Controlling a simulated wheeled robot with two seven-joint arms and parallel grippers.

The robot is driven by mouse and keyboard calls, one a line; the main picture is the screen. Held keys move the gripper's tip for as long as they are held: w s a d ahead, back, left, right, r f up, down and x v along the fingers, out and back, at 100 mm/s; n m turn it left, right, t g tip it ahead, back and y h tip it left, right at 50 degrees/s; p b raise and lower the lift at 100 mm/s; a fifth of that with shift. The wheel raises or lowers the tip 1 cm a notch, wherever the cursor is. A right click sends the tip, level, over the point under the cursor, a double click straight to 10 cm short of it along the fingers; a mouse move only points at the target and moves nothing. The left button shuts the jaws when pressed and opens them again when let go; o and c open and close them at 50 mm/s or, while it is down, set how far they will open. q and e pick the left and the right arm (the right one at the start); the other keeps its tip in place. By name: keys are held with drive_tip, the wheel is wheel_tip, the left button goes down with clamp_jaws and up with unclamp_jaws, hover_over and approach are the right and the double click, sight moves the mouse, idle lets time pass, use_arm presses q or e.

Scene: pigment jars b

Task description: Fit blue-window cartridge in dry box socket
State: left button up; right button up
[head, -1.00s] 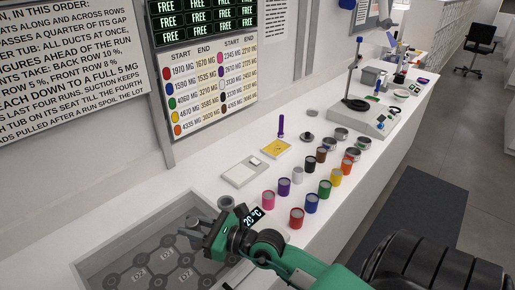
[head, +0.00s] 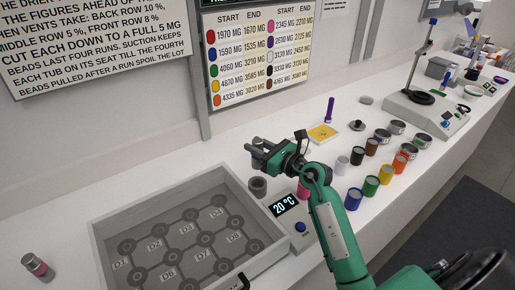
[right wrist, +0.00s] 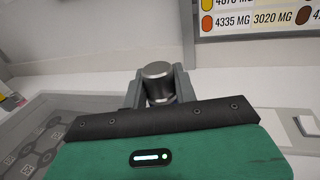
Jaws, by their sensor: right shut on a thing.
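My left gripper is out of view.
Coloured jars (head: 371,186) stand in rows right of the box, close to my right arm. A yellow-topped plate (head: 322,133) and a stand with a ring (head: 420,97) are farther back. The bench strip behind the box (head: 150,185) is clear.

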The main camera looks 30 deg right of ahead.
sight(257, 166)
drive_tip(key=shift+a+r, duration=0.1)
wheel_tip(257, 166, down, 3)
drive_tip(key=shift+r+b, duration=0.15)
drive_tip(key=shift+b, duration=0.75)
drive_tip(key=shift+f+b, duration=1.15)
drive_tip(key=shift+f, duration=0.45)
drive_tip(key=shift+s+p, duration=0.1)
drive_tip(key=shift+p, duration=0.45)
drive_tip(key=shift+f, duration=0.1)
drive_tip(key=shift+f+b, duration=0.75)
drive_tip(key=shift+f, duration=0.15)
drive_tip(key=shift+r, duration=0.15)
